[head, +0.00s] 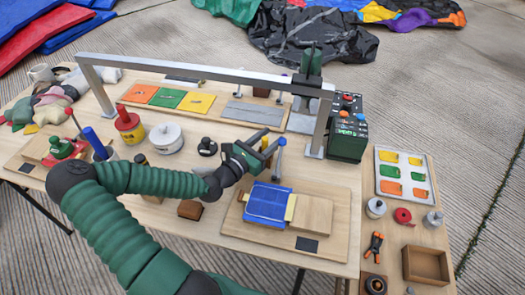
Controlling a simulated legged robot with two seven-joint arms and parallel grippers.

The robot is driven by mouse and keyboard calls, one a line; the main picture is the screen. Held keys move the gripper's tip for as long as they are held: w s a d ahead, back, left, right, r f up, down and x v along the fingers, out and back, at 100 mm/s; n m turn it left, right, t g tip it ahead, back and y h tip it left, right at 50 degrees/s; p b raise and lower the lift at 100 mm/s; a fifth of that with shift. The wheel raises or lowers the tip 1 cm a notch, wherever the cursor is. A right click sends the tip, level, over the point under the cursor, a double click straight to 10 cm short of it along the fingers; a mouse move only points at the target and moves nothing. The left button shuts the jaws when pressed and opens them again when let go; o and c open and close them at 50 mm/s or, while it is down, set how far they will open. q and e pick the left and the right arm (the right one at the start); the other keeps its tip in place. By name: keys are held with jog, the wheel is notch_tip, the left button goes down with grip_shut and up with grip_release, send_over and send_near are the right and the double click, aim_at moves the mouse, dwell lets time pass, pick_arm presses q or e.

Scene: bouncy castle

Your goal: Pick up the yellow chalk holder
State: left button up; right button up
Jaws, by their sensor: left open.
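My left gripper (267,142) is open and empty, above the table's middle. Its fingers point to the upper right, close to a grey post with a blue top (281,143). My right gripper is not in view.
A grey metal frame (205,72) spans the table behind the gripper. A dark green control box (347,138) stands at its right end. A side table holds a tray of colored patches (404,174) and a wooden box (426,265).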

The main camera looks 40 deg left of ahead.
pick_arm(q)
jog(key=shift+d+r, duration=0.35)
jog(key=shift+d, duration=0.3)
jog(key=shift+c, duration=0.4)
jog(key=shift+s+d+r, duration=0.1)
jog(key=shift+d, duration=0.1)
jog(key=shift+c, duration=2.4)
jog(key=shift+a, duration=0.15)
jog(key=shift+c, duration=1.1)
jog(key=shift+a+f, duration=0.25)
jog(key=shift+a, duration=0.1)
grip_shut()
jog(key=shift+d, duration=0.1)
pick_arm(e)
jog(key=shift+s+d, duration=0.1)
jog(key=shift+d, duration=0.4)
pick_arm(q)
jog(key=shift+d, duration=0.1)
notch_tip(320, 180, up, 10)
jog(key=p, duration=0.4)
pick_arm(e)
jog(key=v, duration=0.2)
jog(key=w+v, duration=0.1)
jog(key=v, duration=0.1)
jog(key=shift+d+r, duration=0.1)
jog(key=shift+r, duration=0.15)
